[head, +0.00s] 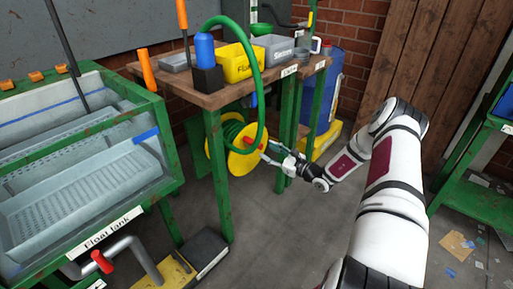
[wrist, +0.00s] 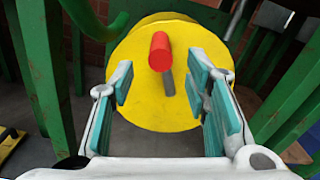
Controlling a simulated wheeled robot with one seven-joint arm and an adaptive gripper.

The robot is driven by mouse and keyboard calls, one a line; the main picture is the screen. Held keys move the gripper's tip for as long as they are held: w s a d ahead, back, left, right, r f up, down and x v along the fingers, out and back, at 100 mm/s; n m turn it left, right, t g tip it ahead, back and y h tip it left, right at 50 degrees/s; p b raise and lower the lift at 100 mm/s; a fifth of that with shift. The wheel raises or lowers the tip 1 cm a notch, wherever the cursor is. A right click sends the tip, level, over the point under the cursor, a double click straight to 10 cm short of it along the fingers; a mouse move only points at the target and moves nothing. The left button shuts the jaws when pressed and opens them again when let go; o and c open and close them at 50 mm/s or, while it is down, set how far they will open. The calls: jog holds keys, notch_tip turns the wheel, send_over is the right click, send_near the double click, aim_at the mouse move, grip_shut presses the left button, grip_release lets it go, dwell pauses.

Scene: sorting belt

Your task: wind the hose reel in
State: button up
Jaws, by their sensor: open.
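The hose reel has a yellow disc (head: 241,163) and sits under the wooden table. In the wrist view the yellow disc (wrist: 140,100) fills the middle. A red crank knob (head: 262,148) sticks out from the disc. In the wrist view the red knob (wrist: 160,52) points toward me, with a grey crank arm below it. The green hose (head: 262,85) is partly wound behind the disc and loops up over the table. My gripper (head: 266,157) is open in front of the disc. In the wrist view its teal-padded fingers (wrist: 163,92) stand either side of the crank, below the knob.
The wooden table (head: 185,92) bears a blue bottle, a yellow bin (head: 238,65) and a grey bin (head: 272,50). Its green legs flank the reel closely. A float tank (head: 110,228) stands at left, a blue drum (head: 328,85) behind.

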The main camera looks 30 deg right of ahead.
aim_at(257, 145)
jog(key=b+x, duration=0.1)
jog(key=x, duration=0.6)
jog(key=shift+b, duration=0.35)
jog(key=shift+c, duration=0.6)
grip_shut()
